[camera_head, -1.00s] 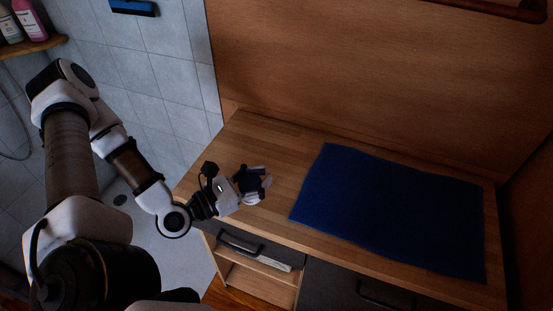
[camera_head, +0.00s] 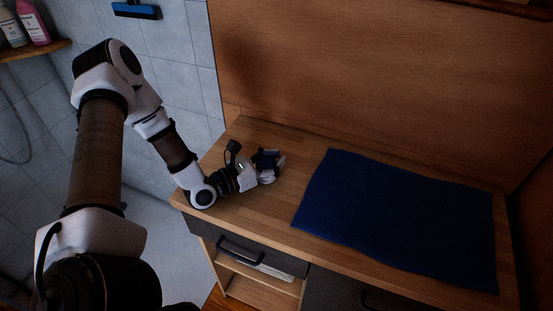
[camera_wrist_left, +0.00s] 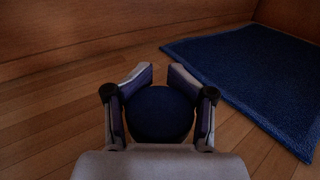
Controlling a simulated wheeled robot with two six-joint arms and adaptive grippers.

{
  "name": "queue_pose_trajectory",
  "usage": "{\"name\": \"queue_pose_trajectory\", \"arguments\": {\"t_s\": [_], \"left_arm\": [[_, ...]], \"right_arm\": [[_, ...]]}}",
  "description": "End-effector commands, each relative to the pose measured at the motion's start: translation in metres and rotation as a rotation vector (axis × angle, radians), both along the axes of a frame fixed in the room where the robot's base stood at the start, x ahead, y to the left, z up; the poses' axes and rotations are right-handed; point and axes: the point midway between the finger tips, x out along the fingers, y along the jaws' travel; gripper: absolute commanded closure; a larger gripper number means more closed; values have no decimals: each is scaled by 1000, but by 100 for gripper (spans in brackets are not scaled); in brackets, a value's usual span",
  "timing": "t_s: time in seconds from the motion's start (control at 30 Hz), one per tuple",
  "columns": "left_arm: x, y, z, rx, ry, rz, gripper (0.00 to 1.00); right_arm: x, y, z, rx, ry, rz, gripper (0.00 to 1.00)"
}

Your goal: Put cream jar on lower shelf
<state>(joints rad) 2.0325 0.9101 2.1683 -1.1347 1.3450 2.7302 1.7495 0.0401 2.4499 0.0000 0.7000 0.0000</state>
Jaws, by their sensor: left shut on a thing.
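The cream jar shows in the left wrist view as a round object with a dark blue lid (camera_wrist_left: 160,112). In the head view it is a small dark and white shape (camera_head: 267,177), partly hidden by the fingers. My left gripper (camera_head: 277,166) is shut on it at the left part of the wooden counter; I cannot tell whether the jar touches the counter. The fingers also show in the left wrist view (camera_wrist_left: 160,75), one on each side of the jar. The open shelf unit below the counter has a lower shelf (camera_head: 262,290) at the bottom of the head view.
A dark blue mat (camera_head: 400,222) lies on the wooden counter (camera_head: 240,140), right of my gripper. A drawer with a black handle (camera_head: 240,251) is above the shelf opening. A tiled shower wall (camera_head: 185,75) is at the left. Bottles stand on a corner shelf (camera_head: 40,50).

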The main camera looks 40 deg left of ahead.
Motion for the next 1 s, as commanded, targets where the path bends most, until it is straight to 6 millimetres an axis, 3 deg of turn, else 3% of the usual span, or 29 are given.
{"name": "queue_pose_trajectory", "arguments": {"t_s": [0.3, 0.33, 0.4, 0.43, 0.8, 1.0], "left_arm": [[0, 0, -4, -1, -2, 1, 93], [0, 0, -2, -1, -2, 1, 49], [0, 0, -2, -1, -2, 1, 25], [0, 0, -2, 0, -1, 1, 20], [0, 0, 4, 0, -1, 1, 20], [-24, 11, 4, -7, -1, 8, 20]], "right_arm": [[0, 0, -5, 0, -1, 0, 0], [0, 0, -4, 0, 0, 0, 0], [0, 0, -3, 0, 0, 0, 0], [0, 0, -3, 0, 0, 0, 0], [0, 0, 3, 0, 0, 0, 0], [0, 0, 8, 0, 0, 0, 0]]}}
